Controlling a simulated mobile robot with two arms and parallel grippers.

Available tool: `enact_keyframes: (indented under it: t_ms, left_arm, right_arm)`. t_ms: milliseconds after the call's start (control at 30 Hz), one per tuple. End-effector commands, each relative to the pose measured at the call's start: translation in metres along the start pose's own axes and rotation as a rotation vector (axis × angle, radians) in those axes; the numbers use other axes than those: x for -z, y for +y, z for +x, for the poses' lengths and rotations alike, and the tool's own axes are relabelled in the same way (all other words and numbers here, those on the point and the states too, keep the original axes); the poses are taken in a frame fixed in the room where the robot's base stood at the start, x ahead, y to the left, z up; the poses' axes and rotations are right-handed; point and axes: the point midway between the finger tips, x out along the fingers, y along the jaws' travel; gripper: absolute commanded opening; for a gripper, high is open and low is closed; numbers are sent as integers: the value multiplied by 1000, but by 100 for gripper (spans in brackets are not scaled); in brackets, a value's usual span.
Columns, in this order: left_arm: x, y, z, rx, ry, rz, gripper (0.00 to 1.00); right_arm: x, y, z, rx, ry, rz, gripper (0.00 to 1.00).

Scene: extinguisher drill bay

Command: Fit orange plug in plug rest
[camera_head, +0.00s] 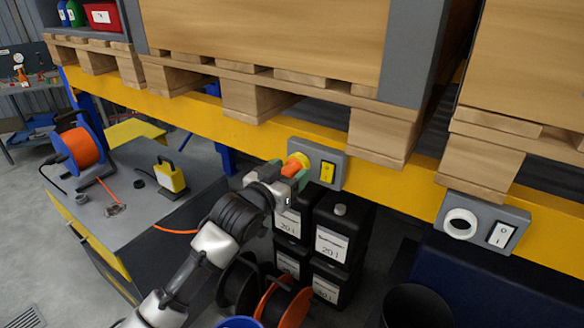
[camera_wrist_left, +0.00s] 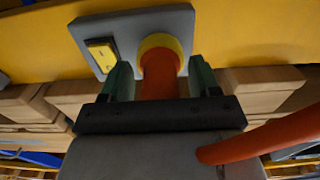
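The orange plug (camera_wrist_left: 160,78) sits between the fingers of my left gripper (camera_head: 289,176). Its front end meets a yellow ring (camera_wrist_left: 160,43) on a grey switch box (camera_head: 328,155) mounted on the yellow beam. I cannot tell how deep the plug sits in the ring. The green fingers flank the plug in the left wrist view (camera_wrist_left: 161,82), with narrow gaps seeming to show, so grip contact is unclear. An orange cable (camera_wrist_left: 260,140) runs off to the right there. I cannot identify the plug rest with certainty. My right gripper is not in view.
A second grey box (camera_head: 482,222) with a white ring and white switch is farther right. Black canisters (camera_head: 338,237) stand below the beam. A grey bench (camera_head: 92,218) at left holds an orange cable reel (camera_head: 80,147) and a yellow device (camera_head: 171,177). Wooden pallets (camera_head: 252,98) overhang the beam.

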Motion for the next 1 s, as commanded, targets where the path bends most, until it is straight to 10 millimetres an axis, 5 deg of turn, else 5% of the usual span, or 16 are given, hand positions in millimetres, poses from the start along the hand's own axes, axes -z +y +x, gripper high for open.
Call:
enact_keyframes:
  t_ms: [333,1000]
  left_arm:
    - [0,0,0,0,0,0,8]
    - [1,0,-22,1,0,0,7]
  right_arm:
    - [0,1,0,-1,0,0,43]
    - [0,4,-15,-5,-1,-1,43]
